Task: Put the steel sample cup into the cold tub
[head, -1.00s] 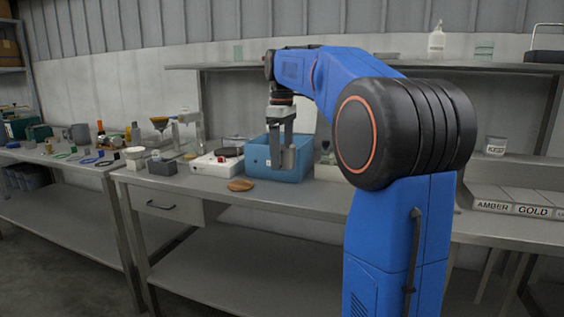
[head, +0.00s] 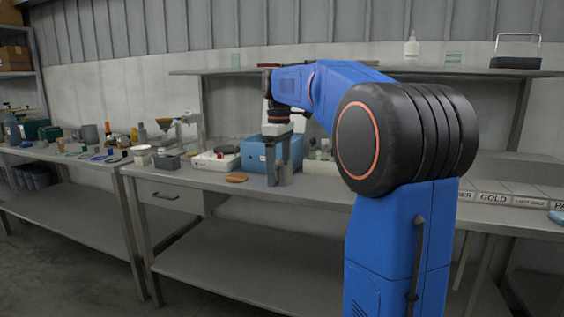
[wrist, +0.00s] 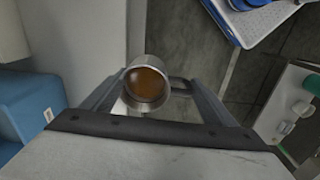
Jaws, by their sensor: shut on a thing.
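The steel sample cup (wrist: 147,82) is between the two fingers of my gripper (wrist: 152,92) in the wrist view, with brown liquid inside. In the head view my gripper (head: 278,170) points down and is shut on the cup (head: 286,176), at the front right of the cold tub. The cold tub (head: 255,157) is a blue box on the bench. It also shows at the left edge of the wrist view (wrist: 30,100), apart from the cup. My gripper hides part of the tub, and the tub's inside is hardly visible.
A round brown disc (head: 236,178) lies in front of the tub. A white unit (head: 214,162) with red and dark items stands left of it. A pale container with bottles (head: 319,160) stands right of it. A shelf (head: 215,72) runs above the bench.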

